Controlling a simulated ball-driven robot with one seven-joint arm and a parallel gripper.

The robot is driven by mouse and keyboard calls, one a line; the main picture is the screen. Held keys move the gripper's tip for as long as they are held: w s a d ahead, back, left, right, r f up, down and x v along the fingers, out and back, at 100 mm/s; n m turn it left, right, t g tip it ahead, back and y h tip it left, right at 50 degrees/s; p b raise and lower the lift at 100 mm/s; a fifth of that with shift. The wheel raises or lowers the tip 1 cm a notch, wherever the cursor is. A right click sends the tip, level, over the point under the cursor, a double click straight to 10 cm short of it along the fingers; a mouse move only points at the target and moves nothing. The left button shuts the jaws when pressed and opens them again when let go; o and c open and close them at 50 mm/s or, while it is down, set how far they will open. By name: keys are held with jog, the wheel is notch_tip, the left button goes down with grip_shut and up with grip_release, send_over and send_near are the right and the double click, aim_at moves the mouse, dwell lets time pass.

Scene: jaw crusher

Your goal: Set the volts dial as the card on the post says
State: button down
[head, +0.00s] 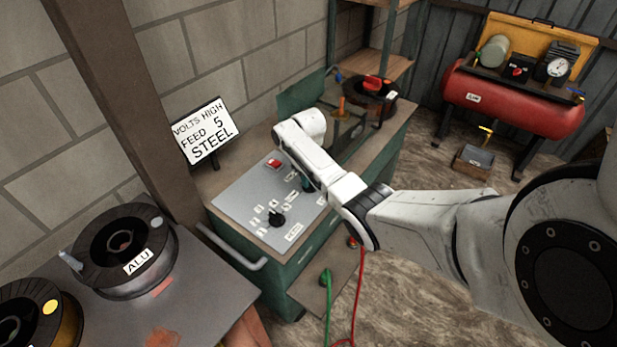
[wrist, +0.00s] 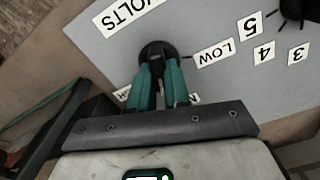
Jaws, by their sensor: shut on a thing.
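The white card (head: 205,133) on the post reads "VOLTS HIGH, FEED 5, STEEL" in the head view. The grey control panel (head: 245,205) lies below it. In the wrist view, the black volts dial (wrist: 157,51) sits by the "VOLTS" label (wrist: 125,12). The "LOW" label (wrist: 214,53) is to its right. My gripper (wrist: 160,75), with teal fingers, is shut on the volts dial. The fingers partly cover two labels below the dial; an "H" (wrist: 122,95) shows at the left one. The dial's pointer direction is unclear.
A second black dial (head: 277,218), ringed by number labels, is on the panel, with a red button (head: 274,163) behind. A spool marked "ALU" (head: 125,250) stands on the left table. A red compressor (head: 510,100) stands at the back right.

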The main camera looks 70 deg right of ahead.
jog(key=m, duration=0.5)
jog(key=shift+m+p, duration=0.3)
jog(key=shift+p, duration=0.1)
jog(key=m, duration=0.4)
jog(key=shift+s+d+m, duration=0.1)
jog(key=shift+s+m, duration=0.05)
jog(key=shift+m, duration=0.25)
jog(key=c, duration=1.1)
grip_release()
notch_tip(320, 180, up, 11)
jog(key=shift+f, duration=0.1)
